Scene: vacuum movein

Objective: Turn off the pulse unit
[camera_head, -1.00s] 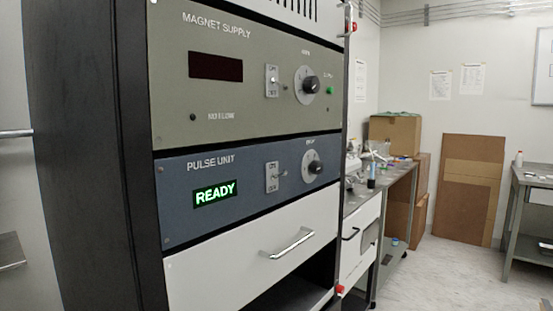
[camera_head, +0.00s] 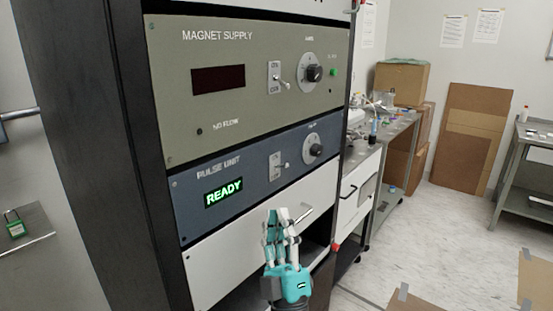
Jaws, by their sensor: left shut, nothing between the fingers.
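The pulse unit (camera_head: 228,178) is a blue panel in the black rack, with a green display (camera_head: 223,193) lit with READY. Its toggle switch (camera_head: 280,166) sits on a small plate right of the display. A black knob (camera_head: 315,150) is further right. My left gripper (camera_head: 282,213) is teal and grey, shut and empty. It points up in front of the white drawer, below the toggle in the picture, and hides part of the drawer. I cannot tell its distance from the panel. My right gripper is not in view.
The magnet supply (camera_head: 215,110) with a dark display is above the pulse unit. A workbench (camera_head: 395,130) and cardboard boxes (camera_head: 402,82) stand behind at the right. Floor at the right is mostly clear.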

